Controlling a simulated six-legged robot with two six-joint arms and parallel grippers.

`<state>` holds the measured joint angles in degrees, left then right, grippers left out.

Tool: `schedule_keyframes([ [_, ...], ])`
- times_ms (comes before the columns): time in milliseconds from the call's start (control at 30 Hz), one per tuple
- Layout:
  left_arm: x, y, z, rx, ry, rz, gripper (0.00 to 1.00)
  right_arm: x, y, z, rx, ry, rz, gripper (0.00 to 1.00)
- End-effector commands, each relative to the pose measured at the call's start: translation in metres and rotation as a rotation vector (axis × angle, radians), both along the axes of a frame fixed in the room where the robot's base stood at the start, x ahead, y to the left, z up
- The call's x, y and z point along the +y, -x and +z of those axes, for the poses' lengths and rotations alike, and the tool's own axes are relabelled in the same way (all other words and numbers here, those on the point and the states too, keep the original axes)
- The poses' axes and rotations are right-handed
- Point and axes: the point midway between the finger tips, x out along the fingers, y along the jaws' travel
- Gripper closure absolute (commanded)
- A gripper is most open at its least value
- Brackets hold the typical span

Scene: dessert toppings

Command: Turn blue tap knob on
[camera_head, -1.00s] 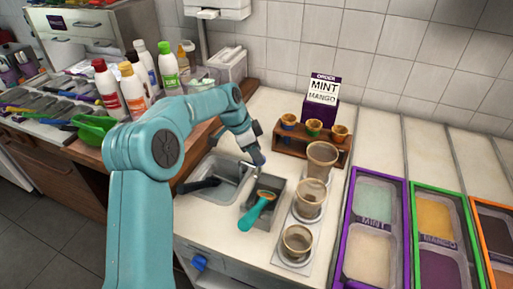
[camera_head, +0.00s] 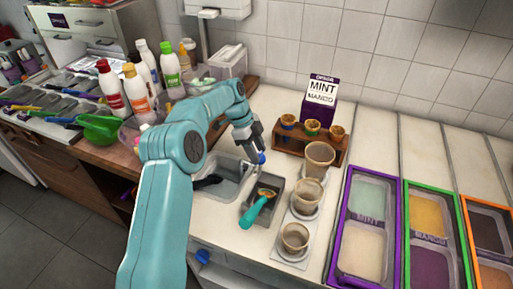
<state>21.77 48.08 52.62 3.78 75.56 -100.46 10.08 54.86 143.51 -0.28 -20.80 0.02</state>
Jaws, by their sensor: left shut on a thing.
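My left gripper (camera_head: 257,150) reaches down behind the right side of the sink (camera_head: 226,186), by the tap. It is shut on the small blue tap knob (camera_head: 262,158), whose blue side shows at the fingertips. The fingers hide part of the knob and the tap. How far the knob is turned cannot be told. No water can be made out. My right gripper is not in view.
A metal bin (camera_head: 249,214) with a teal-handled scoop (camera_head: 257,207) sits right of the sink. Several cups stand in a holder beside it. A wooden cone rack (camera_head: 300,146) stands close behind. Bottles stand on the left.

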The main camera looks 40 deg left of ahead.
Motion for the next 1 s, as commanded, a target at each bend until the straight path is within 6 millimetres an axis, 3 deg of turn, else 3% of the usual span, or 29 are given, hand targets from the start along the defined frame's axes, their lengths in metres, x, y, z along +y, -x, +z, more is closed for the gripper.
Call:
schedule_keyframes([
  [400,0.002,-0.001,0.002,-0.007,-0.006,-0.005,0.86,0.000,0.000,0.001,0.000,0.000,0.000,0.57],
  [433,0.002,-0.001,0.002,-0.007,-0.006,-0.005,0.46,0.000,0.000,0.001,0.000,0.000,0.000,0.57],
  [500,0.002,-0.001,0.002,-0.007,-0.006,-0.005,0.30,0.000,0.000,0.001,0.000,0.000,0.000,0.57],
  [833,0.002,0.000,0.004,-0.004,-0.003,-0.005,0.30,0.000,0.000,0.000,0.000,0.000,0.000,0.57],
  [1000,0.012,0.002,0.028,-0.007,-0.005,-0.003,0.30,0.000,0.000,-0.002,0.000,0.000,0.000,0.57],
])
